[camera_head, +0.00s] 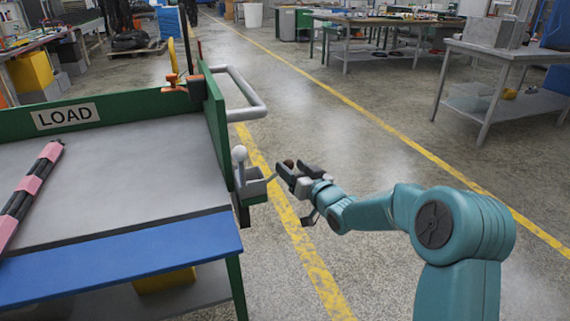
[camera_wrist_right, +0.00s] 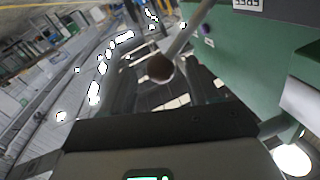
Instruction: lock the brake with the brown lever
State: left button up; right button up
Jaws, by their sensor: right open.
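The brown knob (camera_head: 289,163) tops a thin grey lever (camera_head: 271,178) that slants out from a grey box (camera_head: 252,186) on the right side of the green LOAD cart. My right gripper (camera_head: 290,172) is open at the knob. In the right wrist view the brown knob (camera_wrist_right: 160,68) appears between the two dark fingers (camera_wrist_right: 160,88), with the lever running up and right from it. I cannot tell whether a finger touches it. A second lever with a white knob (camera_head: 239,153) stands upright beside the box. My left gripper is out of view.
The cart's green wall (camera_head: 214,125) and its grey handle loop (camera_head: 245,98) lie left of and beyond my right gripper. Black hoses with pink bands (camera_head: 30,190) lie on the cart top. The floor right of the cart is open, up to a workbench (camera_head: 500,52).

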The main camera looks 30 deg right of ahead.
aim_at(285, 161)
jog(key=shift+w, duration=2.3)
grip_shut()
jog(key=shift+d, duration=0.1)
jog(key=shift+f, duration=0.1)
